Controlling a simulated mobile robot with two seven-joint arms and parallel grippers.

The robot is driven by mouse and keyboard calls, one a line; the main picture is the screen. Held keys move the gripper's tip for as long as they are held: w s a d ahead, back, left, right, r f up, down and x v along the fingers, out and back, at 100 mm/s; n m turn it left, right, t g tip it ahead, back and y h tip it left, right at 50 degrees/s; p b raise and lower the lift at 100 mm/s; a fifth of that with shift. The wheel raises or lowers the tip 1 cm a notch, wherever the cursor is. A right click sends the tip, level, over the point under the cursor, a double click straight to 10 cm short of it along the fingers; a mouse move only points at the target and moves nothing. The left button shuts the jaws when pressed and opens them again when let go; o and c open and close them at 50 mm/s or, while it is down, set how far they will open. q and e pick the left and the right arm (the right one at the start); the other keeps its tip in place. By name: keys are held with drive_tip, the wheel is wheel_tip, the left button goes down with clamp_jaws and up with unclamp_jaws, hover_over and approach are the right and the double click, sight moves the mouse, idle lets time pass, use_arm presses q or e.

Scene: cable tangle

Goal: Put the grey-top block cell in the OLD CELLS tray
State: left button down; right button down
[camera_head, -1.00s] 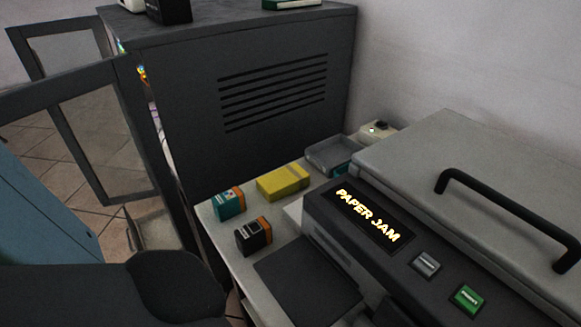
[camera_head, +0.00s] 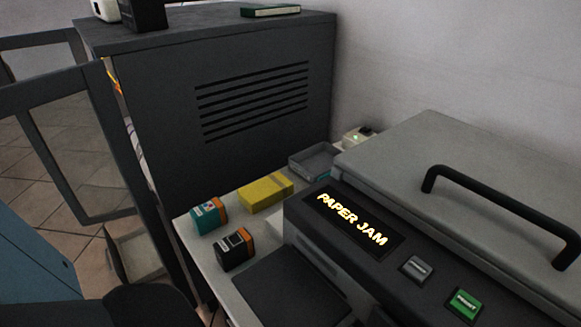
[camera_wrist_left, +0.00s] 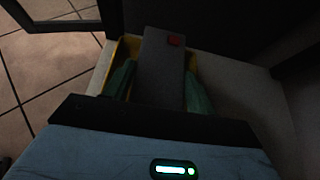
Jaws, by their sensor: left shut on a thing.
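In the left wrist view my left gripper (camera_wrist_left: 158,88) is shut, its green fingers on both sides of a dark grey block with a red square (camera_wrist_left: 158,68). It looks like the grey-top block cell. Yellow edges show beside and behind it; whether they belong to a tray is unclear. The gripper itself does not show in the head view. A shallow grey tray (camera_head: 316,160) stands at the back of the counter there; no label is readable, so I cannot tell whether it is the OLD CELLS tray. My right gripper is out of view.
A teal-and-orange cell (camera_head: 209,216), a black-and-orange cell (camera_head: 235,251) and a yellow block (camera_head: 265,194) stand on the pale counter (camera_head: 196,253). The printer (camera_head: 352,222) showing PAPER JAM fills the right. A dark cabinet (camera_head: 230,100) rises behind; an open framed door (camera_head: 88,150) is at left.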

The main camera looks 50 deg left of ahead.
use_arm(q)
drive_tip(key=shift+w, duration=0.1)
drive_tip(key=c, duration=0.6)
unclamp_jaws()
drive_tip(key=shift+o, duration=0.6)
drive_tip(key=shift+f, duration=0.1)
drive_tip(key=shift+d+r, duration=0.15)
drive_tip(key=shift+r, duration=0.1)
drive_tip(key=p+v, duration=0.3)
drive_tip(key=v, duration=0.8)
drive_tip(key=shift+d, duration=0.3)
drive_tip(key=shift+r, duration=0.1)
